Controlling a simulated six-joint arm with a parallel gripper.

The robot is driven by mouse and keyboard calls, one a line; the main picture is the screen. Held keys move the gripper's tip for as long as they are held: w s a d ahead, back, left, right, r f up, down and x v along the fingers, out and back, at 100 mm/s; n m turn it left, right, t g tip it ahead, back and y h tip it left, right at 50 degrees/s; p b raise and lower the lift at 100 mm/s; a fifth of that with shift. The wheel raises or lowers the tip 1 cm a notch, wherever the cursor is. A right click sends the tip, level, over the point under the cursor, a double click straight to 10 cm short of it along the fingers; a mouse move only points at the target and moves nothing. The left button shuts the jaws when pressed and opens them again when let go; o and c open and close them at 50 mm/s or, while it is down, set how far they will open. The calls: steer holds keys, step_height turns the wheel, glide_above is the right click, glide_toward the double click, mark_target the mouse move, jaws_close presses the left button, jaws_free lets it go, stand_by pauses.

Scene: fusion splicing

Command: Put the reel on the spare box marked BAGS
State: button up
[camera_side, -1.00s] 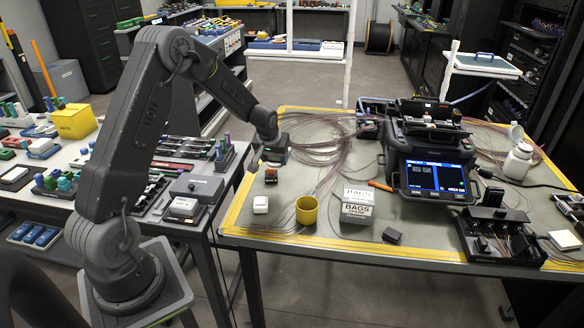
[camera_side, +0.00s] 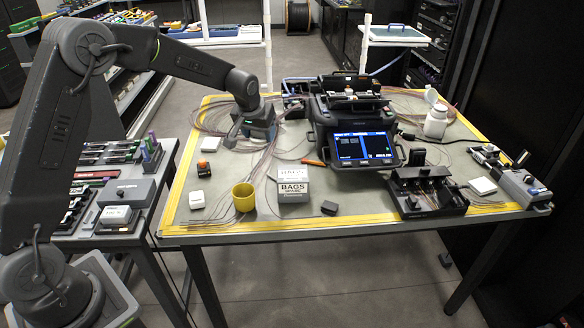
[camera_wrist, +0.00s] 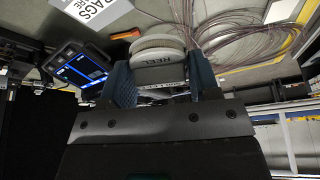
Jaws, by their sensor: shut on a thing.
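In the wrist view the reel (camera_wrist: 160,46), a pale round spool with a REEL label, is between the blue fingers of my gripper (camera_wrist: 162,72), which is shut on it. In the side view my gripper (camera_side: 258,130) is above the back left part of the work table; the reel cannot be made out clearly there. The spare box marked BAGS (camera_side: 293,188) is a white and grey box near the front of the table, to the right and front of my gripper. A corner of it shows at the top of the wrist view (camera_wrist: 95,10).
The fusion splicer (camera_side: 350,120) with a lit screen stands right of my gripper. Loose fibre coils (camera_wrist: 245,38) lie around the gripper's area. A yellow cup (camera_side: 244,198) stands left of the box, a small black block (camera_side: 329,208) to its right. An orange-topped item (camera_side: 203,170) is further left.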

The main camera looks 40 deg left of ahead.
glide_above(294, 171)
steer(key=s, duration=0.1)
step_height(294, 171, down, 5)
steer(key=shift+d+f, duration=0.1)
steer(key=shift+f, duration=2.1)
steer(key=shift+f, duration=0.15)
steer(key=o, duration=0.9)
